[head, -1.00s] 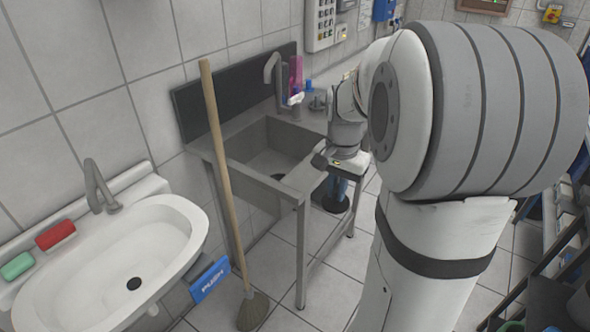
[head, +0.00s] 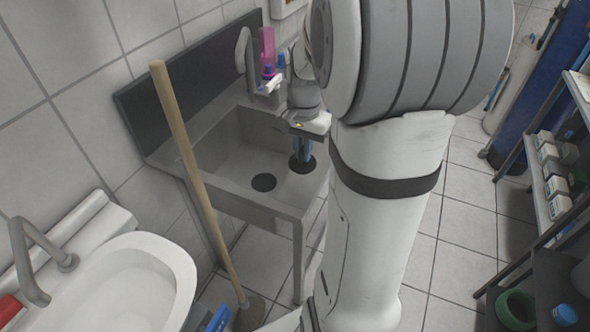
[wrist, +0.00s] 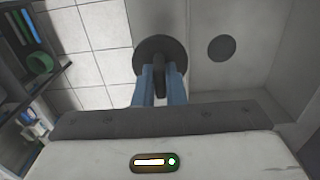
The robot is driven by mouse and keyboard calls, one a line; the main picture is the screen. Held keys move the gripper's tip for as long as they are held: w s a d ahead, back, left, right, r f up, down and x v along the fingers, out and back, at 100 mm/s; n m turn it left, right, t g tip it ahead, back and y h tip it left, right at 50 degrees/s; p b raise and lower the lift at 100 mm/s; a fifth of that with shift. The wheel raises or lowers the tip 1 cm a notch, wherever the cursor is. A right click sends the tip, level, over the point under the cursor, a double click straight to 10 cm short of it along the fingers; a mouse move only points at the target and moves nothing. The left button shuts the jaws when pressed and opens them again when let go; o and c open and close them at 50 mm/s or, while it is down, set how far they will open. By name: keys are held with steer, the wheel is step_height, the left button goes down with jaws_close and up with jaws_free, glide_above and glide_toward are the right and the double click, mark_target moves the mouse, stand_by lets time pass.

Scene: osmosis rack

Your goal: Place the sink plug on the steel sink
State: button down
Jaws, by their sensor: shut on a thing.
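The steel sink (head: 225,195) stands against the wall, with a round dark drain hole (head: 263,182) in its basin floor. My gripper (head: 303,153) has blue fingers and is shut on the sink plug (head: 302,164), a dark disc with an upright stem. In the head view, the plug appears in front of the basin's right side. In the wrist view, the stem is between my fingers (wrist: 160,78). The plug's disc (wrist: 142,58) overlaps the sink's edge there, and the drain hole (wrist: 221,48) lies to its right. The plug's height above the sink is unclear.
A wooden-handled broom (head: 190,160) leans in front of the steel sink. A white washbasin (head: 140,275) is at lower left. A tap (head: 243,60) and a pink bottle (head: 267,48) stand behind the sink. Shelving (head: 540,190) with boxes is at right; tiled floor lies between.

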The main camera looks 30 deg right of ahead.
step_height(320, 180, down, 7)
steer(key=shift+r, duration=0.1)
stand_by(0.3)
steer(key=shift+f, duration=0.2)
steer(key=c, duration=1.5)
jaws_free()
steer(key=shift+r, duration=0.1)
